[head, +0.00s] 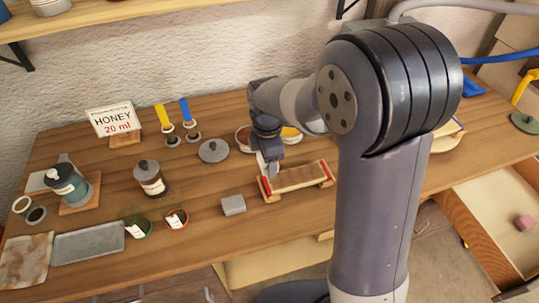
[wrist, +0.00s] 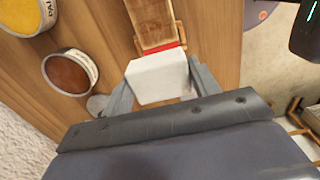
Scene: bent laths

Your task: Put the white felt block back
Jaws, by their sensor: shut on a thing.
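The white felt block (wrist: 158,78) is between the two grey fingers of my gripper (wrist: 160,88) in the wrist view, and the fingers are shut on it. It is beside the red-banded end of a brown wooden lath (wrist: 151,22); whether they touch I cannot tell. In the head view my gripper (head: 268,168) is at the left end of that lath (head: 298,178), which lies across wooden supports. The block is mostly hidden by the fingers there.
A light grey block (head: 232,205) lies in front of the lath. A grey lid (head: 213,150), a brown jar (head: 150,178), a grey tray (head: 88,243) and small pots stand to the left. A honey sign (head: 113,120) is at the back. Pots (wrist: 70,72) also stand near my gripper.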

